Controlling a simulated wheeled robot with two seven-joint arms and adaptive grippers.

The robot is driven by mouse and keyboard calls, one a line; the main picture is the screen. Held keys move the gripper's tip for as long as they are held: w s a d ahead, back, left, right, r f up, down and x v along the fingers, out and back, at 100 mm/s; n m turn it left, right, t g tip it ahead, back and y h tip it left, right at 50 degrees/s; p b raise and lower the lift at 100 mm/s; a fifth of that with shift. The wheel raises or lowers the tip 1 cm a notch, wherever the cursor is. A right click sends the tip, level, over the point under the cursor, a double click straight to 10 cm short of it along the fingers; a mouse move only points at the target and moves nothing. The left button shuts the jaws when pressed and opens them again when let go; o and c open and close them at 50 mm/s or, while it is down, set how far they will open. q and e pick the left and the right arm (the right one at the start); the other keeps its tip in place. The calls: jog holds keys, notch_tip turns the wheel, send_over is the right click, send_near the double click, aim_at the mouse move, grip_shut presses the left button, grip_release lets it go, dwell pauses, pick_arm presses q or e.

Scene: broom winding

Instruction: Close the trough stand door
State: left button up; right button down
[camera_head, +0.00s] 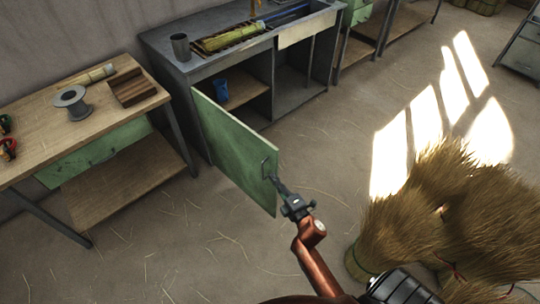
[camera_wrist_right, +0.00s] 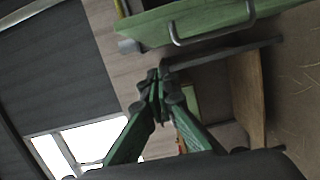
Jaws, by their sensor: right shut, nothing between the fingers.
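The trough stand (camera_head: 180,62) is a grey metal bench at the back. Its green door (camera_head: 232,150) stands wide open, swung out from the stand's left side into the room. A grey handle (camera_head: 266,164) is near the door's free edge. My right gripper (camera_head: 276,184) is at that free edge, just below the handle; I cannot tell if it touches. In the right wrist view, its fingers (camera_wrist_right: 158,94) are shut and empty, with the door (camera_wrist_right: 150,28) and its handle (camera_wrist_right: 212,38) above them in the picture. My left gripper is not in view.
A wooden workbench (camera_head: 100,115) with a green drawer (camera_head: 95,155) stands left of the open door. Large straw bundles (camera_head: 420,210) are at lower right. The stand's open cabinet holds a blue cup (camera_head: 221,87). Straw-strewn floor (camera_head: 320,150) is free between stand and bundles.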

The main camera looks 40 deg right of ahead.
aim_at(267, 156)
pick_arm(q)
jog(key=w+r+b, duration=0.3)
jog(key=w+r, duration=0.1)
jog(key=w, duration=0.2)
pick_arm(e)
jog(key=shift+w+d+r, duration=0.1)
jog(key=shift+w+d, duration=0.7)
jog(key=shift+w, duration=1)
jog(key=shift+w+d+r, duration=0.1)
jog(key=shift+w+d, duration=0.65)
jog(key=shift+w, duration=1.1)
jog(key=shift+w+d+r, duration=0.1)
jog(key=shift+w+d, duration=0.7)
jog(key=shift+w, duration=1)
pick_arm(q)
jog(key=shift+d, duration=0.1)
